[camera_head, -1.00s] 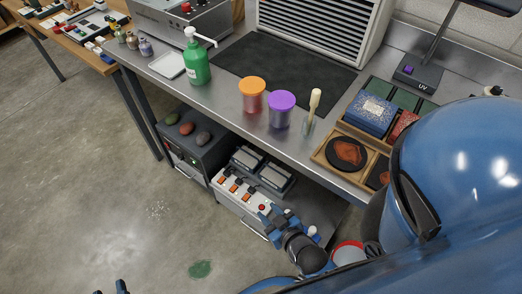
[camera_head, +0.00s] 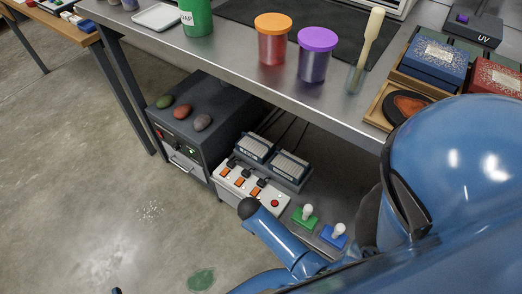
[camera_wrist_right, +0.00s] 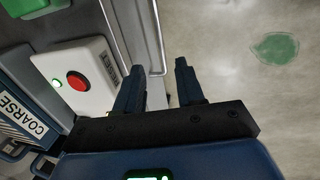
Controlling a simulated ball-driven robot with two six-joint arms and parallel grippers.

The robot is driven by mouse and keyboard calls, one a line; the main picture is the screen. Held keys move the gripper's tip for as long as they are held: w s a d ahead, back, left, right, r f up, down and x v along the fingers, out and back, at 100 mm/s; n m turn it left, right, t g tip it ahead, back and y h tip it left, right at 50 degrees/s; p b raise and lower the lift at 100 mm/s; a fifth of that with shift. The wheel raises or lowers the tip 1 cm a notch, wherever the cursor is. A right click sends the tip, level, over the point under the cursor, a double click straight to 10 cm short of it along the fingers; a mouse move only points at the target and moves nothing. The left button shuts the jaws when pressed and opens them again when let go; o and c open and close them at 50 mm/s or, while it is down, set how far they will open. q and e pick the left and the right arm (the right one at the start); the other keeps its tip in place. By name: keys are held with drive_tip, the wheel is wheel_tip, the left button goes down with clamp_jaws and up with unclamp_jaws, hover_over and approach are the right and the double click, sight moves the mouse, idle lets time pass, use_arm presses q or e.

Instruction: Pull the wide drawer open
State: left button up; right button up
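In the wrist view, a thin silver bar handle (camera_wrist_right: 157,45) runs along a grey drawer front (camera_wrist_right: 128,22), which I take for the wide drawer. My right gripper (camera_wrist_right: 159,68) is open, with one dark finger on each side of the handle's near end. I cannot tell whether a finger touches it, nor whether the drawer is open at all. In the head view my right arm hides this drawer front and the gripper. Only a small dark tip of my left gripper (camera_head: 117,290) shows at the bottom edge.
A white control box (camera_head: 250,186) with a red button stands above the drawer on the low shelf. Left of it is a dark cabinet (camera_head: 182,112) with a small handle and stones on top. The steel table (camera_head: 215,62) overhangs.

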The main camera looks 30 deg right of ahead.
drive_tip(key=f+b, duration=0.1)
drive_tip(key=f, duration=0.2)
drive_tip(key=d+f+b, duration=0.1)
drive_tip(key=f+b, duration=0.1)
drive_tip(key=f, duration=0.1)
drive_tip(key=f+b, duration=0.2)
drive_tip(key=f, duration=0.1)
drive_tip(key=shift+w+d+f, duration=0.25)
drive_tip(key=shift+w+d, duration=0.1)
clamp_jaws()
